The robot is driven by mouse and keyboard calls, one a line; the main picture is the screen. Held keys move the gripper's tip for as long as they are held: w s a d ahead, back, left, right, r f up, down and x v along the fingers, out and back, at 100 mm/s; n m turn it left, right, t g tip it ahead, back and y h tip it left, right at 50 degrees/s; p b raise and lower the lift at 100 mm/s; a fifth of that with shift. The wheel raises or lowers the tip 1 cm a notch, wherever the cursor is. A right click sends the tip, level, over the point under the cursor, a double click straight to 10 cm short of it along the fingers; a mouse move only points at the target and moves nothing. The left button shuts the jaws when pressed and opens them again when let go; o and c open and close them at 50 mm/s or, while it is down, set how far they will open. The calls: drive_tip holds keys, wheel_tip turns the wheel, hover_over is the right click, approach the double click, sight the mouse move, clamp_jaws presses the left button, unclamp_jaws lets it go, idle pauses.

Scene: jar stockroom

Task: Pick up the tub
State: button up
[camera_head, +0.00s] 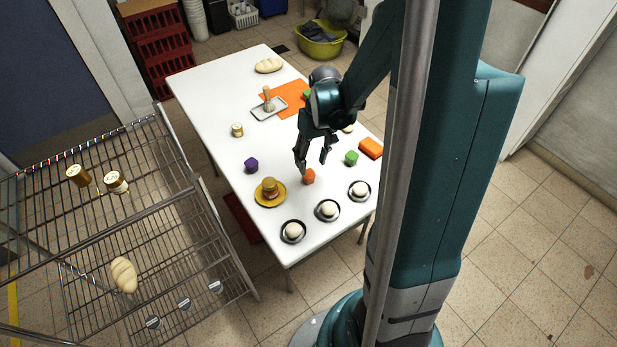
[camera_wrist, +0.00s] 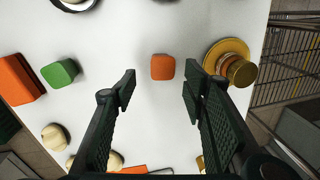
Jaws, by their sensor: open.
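My gripper (camera_head: 313,161) is over the white table, fingers apart and empty; both fingers also show in the wrist view (camera_wrist: 159,90). An orange block (camera_head: 308,176) stands near the fingertips; in the wrist view this block (camera_wrist: 163,67) appears just beyond the gap between them. I cannot tell for certain which thing is the tub. A small white and gold container (camera_head: 237,130) stands at the table's left side. A brownish-gold round container (camera_head: 269,185) sits on a yellow plate (camera_head: 279,201), left of my gripper; it also shows in the wrist view (camera_wrist: 240,71).
The table (camera_head: 215,80) also holds a purple block (camera_head: 251,164), a green block (camera_head: 351,158), an orange box (camera_head: 370,148), a tray (camera_head: 269,114), a loaf (camera_head: 268,66) and dark dishes (camera_head: 327,210) with pale balls.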

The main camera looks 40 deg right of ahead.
sight(308, 173)
drive_tip(key=shift+a+f, duration=0.15)
drive_tip(key=shift+f, duration=0.8)
drive_tip(key=shift+w+a+f+b, duration=0.15)
drive_tip(key=shift+f+b, duration=0.2)
drive_tip(key=shift+f, duration=0.5)
drive_tip(key=shift+a+f+b, duration=0.15)
drive_tip(key=shift+f+b, duration=0.2)
drive_tip(key=shift+f, duration=0.5)
drive_tip(key=shift+w+a+f+b, duration=0.15)
drive_tip(key=shift+f+b, duration=0.2)
drive_tip(key=shift+f, duration=0.5)
drive_tip(key=shift+s, duration=0.1)
drive_tip(key=shift+c, duration=0.7)
drive_tip(key=c, duration=0.9)
